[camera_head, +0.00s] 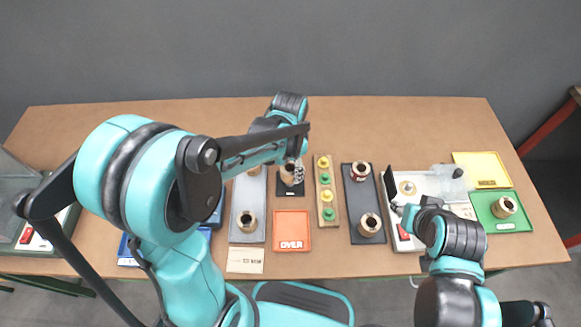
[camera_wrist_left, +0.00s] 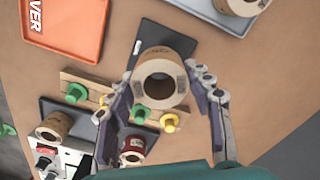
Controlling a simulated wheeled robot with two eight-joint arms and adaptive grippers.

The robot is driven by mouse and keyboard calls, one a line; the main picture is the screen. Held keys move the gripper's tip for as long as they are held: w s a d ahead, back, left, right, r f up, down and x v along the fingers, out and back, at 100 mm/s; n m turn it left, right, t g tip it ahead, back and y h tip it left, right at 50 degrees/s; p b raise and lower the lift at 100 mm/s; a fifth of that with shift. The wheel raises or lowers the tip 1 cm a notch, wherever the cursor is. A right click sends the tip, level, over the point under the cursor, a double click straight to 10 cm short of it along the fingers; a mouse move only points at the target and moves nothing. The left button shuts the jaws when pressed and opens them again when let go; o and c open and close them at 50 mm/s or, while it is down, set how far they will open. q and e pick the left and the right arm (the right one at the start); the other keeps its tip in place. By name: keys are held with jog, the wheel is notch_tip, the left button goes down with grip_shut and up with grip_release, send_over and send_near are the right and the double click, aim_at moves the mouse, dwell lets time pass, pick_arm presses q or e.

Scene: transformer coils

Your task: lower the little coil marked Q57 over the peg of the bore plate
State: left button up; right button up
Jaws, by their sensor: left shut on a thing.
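My left gripper (camera_head: 294,172) reaches over the table from the left and is shut on a small tan coil (camera_head: 287,178). In the left wrist view the coil (camera_wrist_left: 160,78) sits between the two fingers (camera_wrist_left: 165,103), its hole facing the camera. Its marking is too small to read. Under it lies a small dark plate (camera_head: 291,189), likely the bore plate, which also shows in the left wrist view (camera_wrist_left: 178,38). The coil covers its middle, so the peg is hidden. I cannot tell the height between them. My right gripper (camera_head: 396,206) is over the white device; its fingers are unclear.
A peg strip (camera_head: 325,215) and a dark tray (camera_head: 357,200) with two coils are to the right. A grey tray (camera_head: 239,207) with coils is to the left. An orange tray (camera_head: 290,218) lies in front. A green tray (camera_head: 482,212) holds another coil. The table's back is clear.

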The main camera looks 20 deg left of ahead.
aim_at(291, 176)
pick_arm(q)
jog(key=shift+f, duration=0.1)
dwell(0.3)
jog(key=shift+f+b, duration=1.4)
jog(key=shift+f, duration=0.3)
jog(key=shift+f, duration=0.15)
jog(key=shift+f+b, duration=0.15)
jog(key=shift+b, duration=0.15)
jog(key=o, duration=0.8)
jog(key=shift+f, duration=0.1)
jog(key=o, duration=0.5)
jog(key=shift+o, duration=0.4)
jog(key=o, duration=0.3)
jog(key=shift+o, duration=0.2)
